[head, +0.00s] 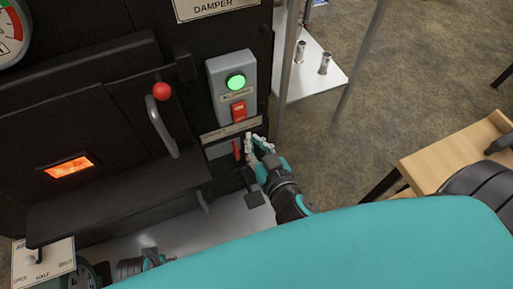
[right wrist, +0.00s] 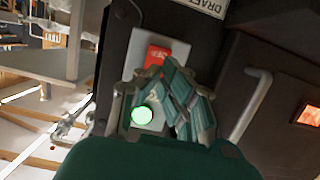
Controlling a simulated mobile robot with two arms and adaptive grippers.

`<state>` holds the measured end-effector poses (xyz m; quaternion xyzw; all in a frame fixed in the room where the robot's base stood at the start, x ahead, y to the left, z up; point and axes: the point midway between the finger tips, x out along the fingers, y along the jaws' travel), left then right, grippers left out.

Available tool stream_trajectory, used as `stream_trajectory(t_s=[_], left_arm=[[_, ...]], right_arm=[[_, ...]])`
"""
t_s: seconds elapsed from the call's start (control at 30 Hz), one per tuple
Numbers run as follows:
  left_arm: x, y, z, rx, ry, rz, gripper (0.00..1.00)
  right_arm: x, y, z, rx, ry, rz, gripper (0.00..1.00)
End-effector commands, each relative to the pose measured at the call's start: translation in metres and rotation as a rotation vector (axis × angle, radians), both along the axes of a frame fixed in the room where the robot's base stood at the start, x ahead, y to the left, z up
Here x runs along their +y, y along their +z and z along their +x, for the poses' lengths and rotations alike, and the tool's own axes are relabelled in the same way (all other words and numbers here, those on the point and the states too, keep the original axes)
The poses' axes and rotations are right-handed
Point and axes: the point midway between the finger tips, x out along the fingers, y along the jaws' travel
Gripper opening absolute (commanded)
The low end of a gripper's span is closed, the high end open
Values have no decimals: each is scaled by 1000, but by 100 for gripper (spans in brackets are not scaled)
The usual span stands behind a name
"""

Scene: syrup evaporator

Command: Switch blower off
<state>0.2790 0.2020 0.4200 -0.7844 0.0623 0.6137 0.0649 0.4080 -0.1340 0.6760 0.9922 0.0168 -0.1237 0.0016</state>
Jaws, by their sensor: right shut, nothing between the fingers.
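The blower switch box (head: 218,77) is grey and fixed upright on the black evaporator front. Its round lamp (head: 235,81) glows green. Below the lamp is a red rocker (head: 238,111) marked ON. In the right wrist view the picture is turned over, with the red rocker (right wrist: 157,57) above the green lamp (right wrist: 142,115). My right gripper (head: 258,139) is shut and empty, just below and right of the rocker in the head view; contact cannot be told. Its fingers partly cover the box in the wrist view. A teal and black part at the lower left may be my left gripper (head: 150,259), mostly hidden.
Under the rocker is a label plate (head: 232,130) and a second grey box with a red part. A red-knobbed handle (head: 162,92) juts out at the left, near the glowing window (head: 67,168). A metal shelf (head: 310,70) stands at the right, with a wooden table (head: 455,155) beyond.

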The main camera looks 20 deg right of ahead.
Motion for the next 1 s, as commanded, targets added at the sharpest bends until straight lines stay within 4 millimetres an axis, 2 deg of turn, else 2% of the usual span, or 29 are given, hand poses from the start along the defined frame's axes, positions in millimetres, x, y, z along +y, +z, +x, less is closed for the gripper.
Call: stream_trajectory(t_s=[0.3,0.5,0.7,1.0], left_arm=[[0,-4,0,0,-1,-1,40],[0,-4,0,0,-1,-1,40],[-1,-4,0,0,-1,-1,40],[-1,-4,0,0,-1,-1,40]], right_arm=[[2,-10,45,-2,2,-3,0],[2,-16,65,0,-1,-1,0],[2,-19,74,1,0,-2,0],[1,-18,76,-1,-2,-3,0]])
